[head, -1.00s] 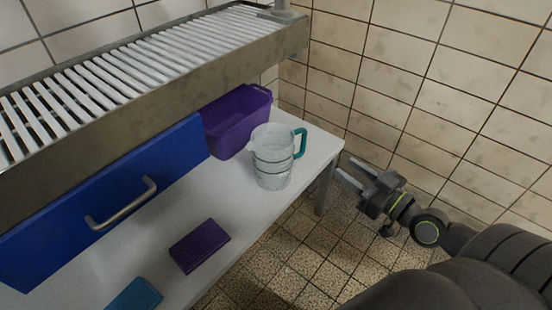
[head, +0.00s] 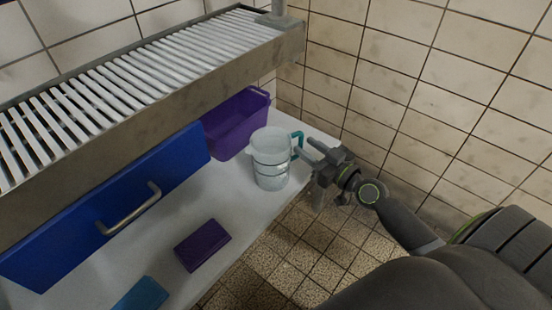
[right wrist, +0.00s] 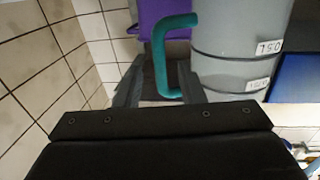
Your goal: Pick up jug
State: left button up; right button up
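The jug (head: 270,160) is a clear, greyish cup with dark bands and a teal handle (head: 298,146) on its right side. It stands upright on the white lower shelf. In the right wrist view the jug (right wrist: 238,48) fills the upper right, with its teal handle (right wrist: 160,60) between my fingers. My right gripper (head: 312,152) is open, its fingers on either side of the handle; I cannot tell whether they touch it. My left gripper is not in view.
A purple bin (head: 236,122) stands behind the jug. A purple block (head: 203,245) and a teal block (head: 140,294) lie nearer. A tiled wall (head: 400,90) is at right.

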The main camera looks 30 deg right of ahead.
aim_at(300, 143)
jog(key=x, duration=0.3)
jog(key=shift+w+f, duration=0.1)
jog(key=shift+w, duration=0.05)
grip_shut()
